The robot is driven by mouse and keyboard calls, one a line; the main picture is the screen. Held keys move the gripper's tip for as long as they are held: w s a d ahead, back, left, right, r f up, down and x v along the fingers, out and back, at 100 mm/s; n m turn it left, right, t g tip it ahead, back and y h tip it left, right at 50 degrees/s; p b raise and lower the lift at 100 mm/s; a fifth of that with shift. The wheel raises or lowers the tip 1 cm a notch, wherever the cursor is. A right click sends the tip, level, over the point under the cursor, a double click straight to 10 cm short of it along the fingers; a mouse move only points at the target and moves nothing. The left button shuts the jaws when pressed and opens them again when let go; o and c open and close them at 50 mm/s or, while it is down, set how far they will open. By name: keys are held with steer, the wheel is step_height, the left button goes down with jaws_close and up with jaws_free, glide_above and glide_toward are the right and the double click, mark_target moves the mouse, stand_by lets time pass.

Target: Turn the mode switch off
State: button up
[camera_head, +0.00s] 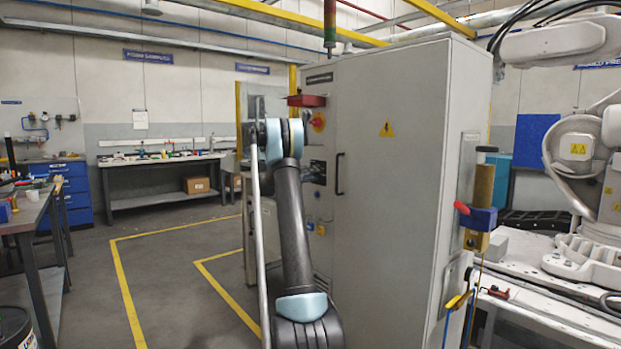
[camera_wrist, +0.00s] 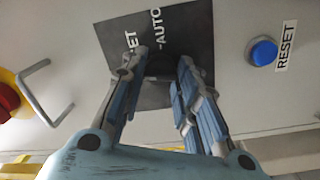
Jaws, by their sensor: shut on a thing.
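The mode switch plate (camera_wrist: 122,42) is a dark panel with white lettering, "AUTO" and a partly covered word ending in "ET", in the wrist view. My gripper (camera_wrist: 158,65) reaches over this plate with one finger on each side of the dark switch knob. It is shut on the knob, which is mostly lost against the dark plate, so its pointing direction cannot be told. In the head view my arm stands in front of the cabinet's control side, and my fingertips are not clear there.
A blue button (camera_wrist: 263,52) beside a RESET label sits right of the plate. A red knob on yellow (camera_wrist: 8,100) and a bent metal handle (camera_wrist: 45,95) are at left. The tall grey cabinet (camera_head: 395,120) has a closed door. Open floor (camera_head: 180,270) lies left.

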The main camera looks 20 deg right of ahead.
steer(key=shift+w+a+f+n, duration=0.1)
steer(key=shift+f+n, duration=0.05)
steer(key=shift+n, duration=1.15)
steer(key=o, duration=1)
steer(key=shift+f, duration=0.1)
steer(key=v, duration=1.2)
steer(key=shift+f, duration=0.1)
